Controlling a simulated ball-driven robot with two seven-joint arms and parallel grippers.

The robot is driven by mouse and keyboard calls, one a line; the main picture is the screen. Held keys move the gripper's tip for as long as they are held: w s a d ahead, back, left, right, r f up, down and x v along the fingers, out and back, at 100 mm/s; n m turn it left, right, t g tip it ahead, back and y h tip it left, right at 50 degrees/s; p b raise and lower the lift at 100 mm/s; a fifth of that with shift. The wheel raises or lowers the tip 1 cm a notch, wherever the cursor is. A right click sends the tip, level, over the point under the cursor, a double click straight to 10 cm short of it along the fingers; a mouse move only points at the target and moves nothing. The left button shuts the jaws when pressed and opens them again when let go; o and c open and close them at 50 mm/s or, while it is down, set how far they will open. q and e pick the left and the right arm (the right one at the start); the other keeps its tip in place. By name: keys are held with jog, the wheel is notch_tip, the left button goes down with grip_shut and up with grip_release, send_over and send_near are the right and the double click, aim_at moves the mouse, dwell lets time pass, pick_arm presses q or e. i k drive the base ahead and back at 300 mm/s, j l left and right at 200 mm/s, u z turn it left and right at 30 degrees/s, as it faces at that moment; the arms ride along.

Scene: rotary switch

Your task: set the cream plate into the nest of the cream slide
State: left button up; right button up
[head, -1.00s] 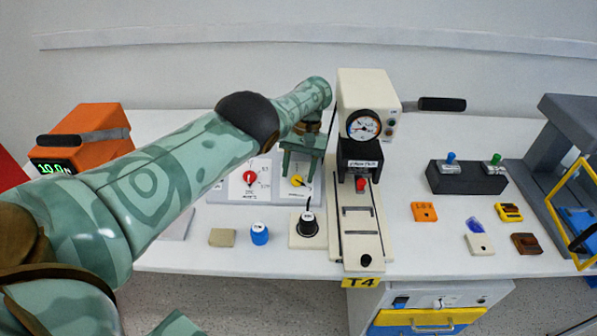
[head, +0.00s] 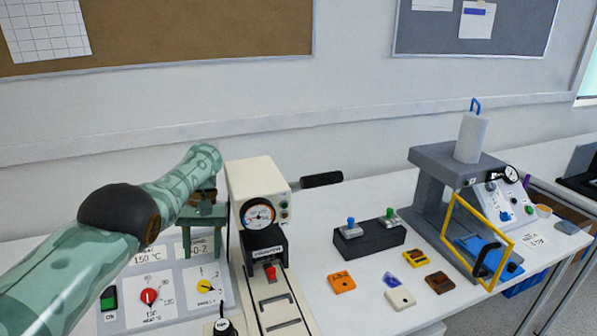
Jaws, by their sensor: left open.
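The cream plate (head: 400,298) lies flat on the table, right of the press, with a small dark hole in it. The cream slide (head: 258,318) runs forward from under the cream press (head: 262,178). Dark bracket outlines and a red knob show along it; its front end is cut off by the frame. My left gripper (head: 204,242) points down with its fingers apart and empty. It is over the dial panel, above the yellow knob (head: 203,286), left of the press and well away from the plate. My right gripper is not in view.
Orange (head: 341,283), yellow (head: 415,258) and brown (head: 440,282) pieces lie around the plate. A black box with two levers (head: 369,239) stands behind them. A grey press with a yellow guard frame (head: 447,222) stands at right.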

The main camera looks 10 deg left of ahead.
aim_at(279, 315)
jog(key=k+l, duration=0.75)
jog(key=k, duration=0.1)
